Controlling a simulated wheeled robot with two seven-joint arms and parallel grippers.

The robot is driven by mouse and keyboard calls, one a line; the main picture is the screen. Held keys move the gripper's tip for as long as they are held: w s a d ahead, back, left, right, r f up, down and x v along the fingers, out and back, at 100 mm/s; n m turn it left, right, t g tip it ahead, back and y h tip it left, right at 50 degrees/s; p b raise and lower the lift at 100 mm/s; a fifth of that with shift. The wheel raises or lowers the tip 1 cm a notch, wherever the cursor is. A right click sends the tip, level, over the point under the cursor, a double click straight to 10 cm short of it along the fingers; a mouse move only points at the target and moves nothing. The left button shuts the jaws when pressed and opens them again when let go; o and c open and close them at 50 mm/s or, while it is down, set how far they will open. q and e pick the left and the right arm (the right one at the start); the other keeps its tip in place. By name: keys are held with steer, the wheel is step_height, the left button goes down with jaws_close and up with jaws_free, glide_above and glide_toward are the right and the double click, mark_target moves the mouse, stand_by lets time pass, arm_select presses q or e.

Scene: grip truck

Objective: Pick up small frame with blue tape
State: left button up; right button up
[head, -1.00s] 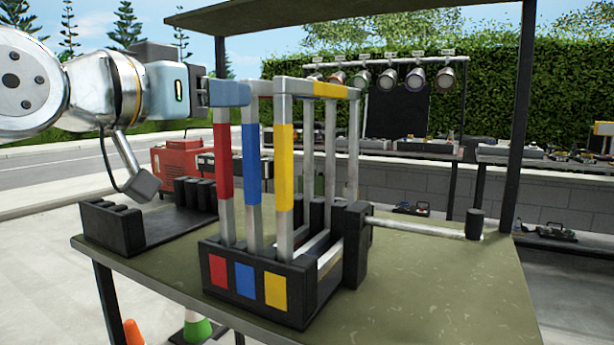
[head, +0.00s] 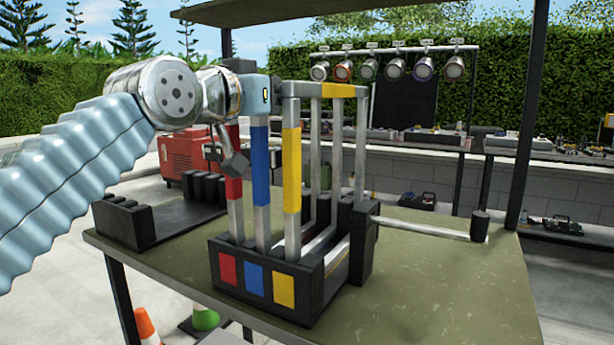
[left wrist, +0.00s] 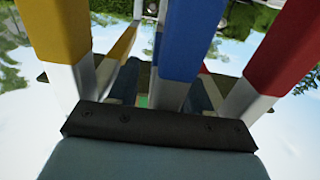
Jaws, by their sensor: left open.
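The small frame with blue tape (head: 260,165) stands upright in the middle slot of a black rack, its silver post wrapped in blue; its top corner is hidden behind my gripper. The blue post (left wrist: 192,40) also shows close up in the left wrist view. My left gripper (head: 264,94) is at the top of this frame, level with its upper bar. It is open, with dark fingers (left wrist: 162,92) reaching toward the posts. I cannot tell whether they straddle the bar. The red-taped frame (head: 233,170) and the yellow-taped frame (head: 291,170) stand on either side. My right gripper is not in view.
The black rack (head: 320,300) with red, blue and yellow labels stands on a green shelf (head: 430,285). A low black holder (head: 125,225) is at left on the shelf. A silver bar (head: 430,228) extends right from the rack. Dark uprights and a roof edge the space.

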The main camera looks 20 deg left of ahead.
arm_select(q)
jaws_close()
stand_by(1.3)
